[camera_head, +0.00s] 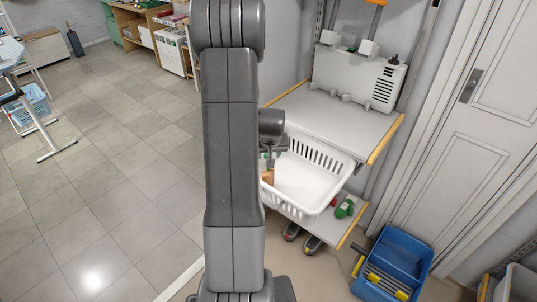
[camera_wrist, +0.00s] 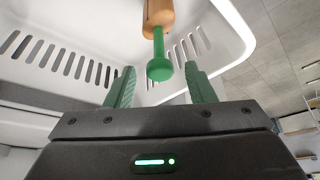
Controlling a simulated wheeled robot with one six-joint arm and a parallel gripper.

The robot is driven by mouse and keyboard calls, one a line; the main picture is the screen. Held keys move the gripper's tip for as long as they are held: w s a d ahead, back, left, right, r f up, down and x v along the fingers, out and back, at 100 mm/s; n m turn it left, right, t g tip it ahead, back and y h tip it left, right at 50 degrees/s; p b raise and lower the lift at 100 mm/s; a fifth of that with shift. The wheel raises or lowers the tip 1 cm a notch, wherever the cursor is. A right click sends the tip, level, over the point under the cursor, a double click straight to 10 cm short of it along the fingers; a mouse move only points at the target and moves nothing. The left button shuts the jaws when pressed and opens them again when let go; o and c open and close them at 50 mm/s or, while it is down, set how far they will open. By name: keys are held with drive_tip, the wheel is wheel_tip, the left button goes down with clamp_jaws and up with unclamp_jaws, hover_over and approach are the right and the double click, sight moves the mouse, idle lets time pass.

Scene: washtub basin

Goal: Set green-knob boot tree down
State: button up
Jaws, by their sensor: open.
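The boot tree has a wooden body (camera_wrist: 158,14) and a green knob (camera_wrist: 159,69) on a green stem. In the wrist view its knob sits between my gripper's (camera_wrist: 160,75) two green fingers, with clear gaps on both sides. My gripper is open. The white slotted basket (camera_wrist: 75,35) lies behind the boot tree. In the head view, a small tan wooden part (camera_head: 267,176) shows at the basket's (camera_head: 322,199) left side, beneath my gripper (camera_head: 270,158), partly hidden by my arm. I cannot tell what the boot tree rests on.
A grey shelf (camera_head: 340,118) stands behind the basket, with a white box-like unit (camera_head: 357,77) above. A green item (camera_head: 344,209) lies on the lower shelf. Shoes (camera_head: 311,244) stand below. A blue bucket (camera_head: 398,262) is at right. The tiled floor (camera_head: 110,190) at left is clear.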

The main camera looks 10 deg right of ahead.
drive_tip(key=v, duration=1.1)
drive_tip(key=shift+r, duration=0.1)
